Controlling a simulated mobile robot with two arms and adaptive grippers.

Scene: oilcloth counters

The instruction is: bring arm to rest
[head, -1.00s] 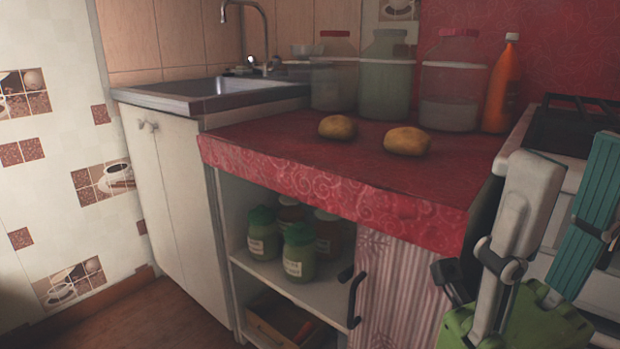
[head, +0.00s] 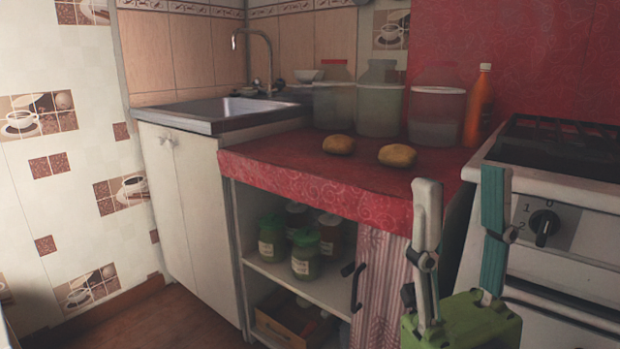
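My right gripper (head: 461,182) is at the lower right of the head view, in front of the counter and the stove. Its green body is at the bottom, and a pale finger and a teal finger point up, spread apart. Nothing shows between them, so it is open and empty. The arm behind it is out of the frame. My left gripper is not in view. Two brown potato-like lumps, a left one (head: 339,145) and a right one (head: 397,155), lie on the red counter (head: 300,170), away from the gripper.
A stove (head: 570,215) stands right behind the gripper. Large jars (head: 380,105) and an orange bottle (head: 478,108) stand at the counter's back. A sink (head: 215,113) is at the left. Green-lidded jars (head: 305,255) and a wooden crate (head: 285,328) sit on open shelves below. The floor at lower left is clear.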

